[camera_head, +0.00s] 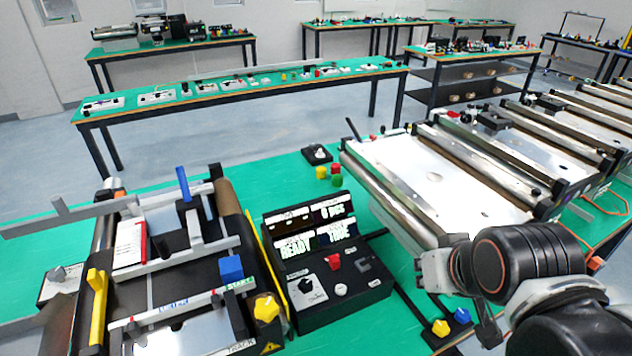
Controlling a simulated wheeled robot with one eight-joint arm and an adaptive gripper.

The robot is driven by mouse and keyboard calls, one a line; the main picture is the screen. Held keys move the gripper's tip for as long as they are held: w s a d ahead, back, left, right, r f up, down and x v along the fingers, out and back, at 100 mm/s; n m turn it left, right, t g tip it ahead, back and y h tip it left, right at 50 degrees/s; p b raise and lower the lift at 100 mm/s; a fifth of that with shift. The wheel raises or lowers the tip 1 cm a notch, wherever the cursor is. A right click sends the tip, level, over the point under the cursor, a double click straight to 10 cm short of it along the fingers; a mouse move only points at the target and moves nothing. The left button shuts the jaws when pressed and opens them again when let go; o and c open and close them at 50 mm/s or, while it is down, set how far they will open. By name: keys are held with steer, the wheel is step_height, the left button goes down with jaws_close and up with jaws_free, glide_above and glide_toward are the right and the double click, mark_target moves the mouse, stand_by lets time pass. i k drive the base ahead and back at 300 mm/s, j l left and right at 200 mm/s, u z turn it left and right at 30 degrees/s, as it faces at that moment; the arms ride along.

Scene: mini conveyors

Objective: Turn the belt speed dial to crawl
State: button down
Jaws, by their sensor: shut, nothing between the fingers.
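A control console (322,262) stands on the green table at the centre front, with lit displays reading READY among other text. A black dial knob (305,285) sits on a pale marked plate at the left of its sloping face. The dial's lettering is too small to read. A second dark knob (57,274) sits on a small box at the far left; I cannot tell which knob sets belt speed. My gripper (428,272) is to the right of the console, shut and empty, apart from both knobs. My arm comes in from the lower right.
A mini conveyor (150,262) with a blue block (231,267) lies left of the console. Large roller conveyors (420,190) stand behind my arm. A red knob (333,262) and a white button (341,290) share the console face. A yellow knob (440,328) lies low near my gripper.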

mark_target(305, 286)
steer(key=i+u, duration=0.1)
steer(key=u, duration=0.65)
